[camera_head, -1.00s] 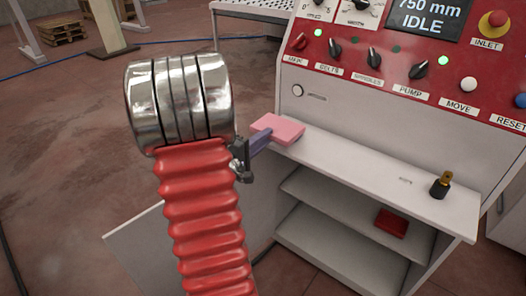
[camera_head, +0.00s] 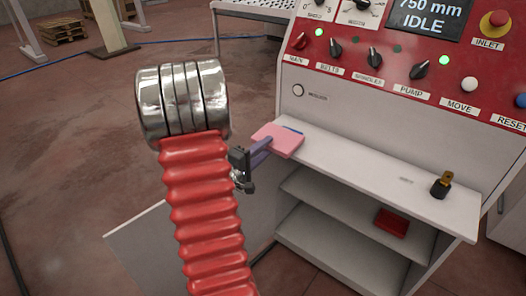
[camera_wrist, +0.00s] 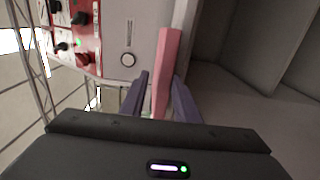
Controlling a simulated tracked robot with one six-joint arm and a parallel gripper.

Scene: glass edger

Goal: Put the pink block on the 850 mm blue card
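The pink block (camera_head: 278,141) lies flat at the left end of the white shelf of the control panel. A blue strip, seemingly the blue card (camera_head: 293,129), shows along its far right edge; the block hides the rest, and no marking on it is readable. My gripper (camera_head: 262,149) is at the block's near left side. In the wrist view the pink block (camera_wrist: 168,75) lies between my two purple fingers (camera_wrist: 160,92), with narrow gaps on both sides, so the gripper looks open around it.
A black-and-brass key-like piece (camera_head: 441,184) stands at the shelf's right end. A red block (camera_head: 391,222) lies on a lower shelf. The panel (camera_head: 400,75) with knobs and buttons rises behind. The middle of the upper shelf (camera_head: 355,165) is clear.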

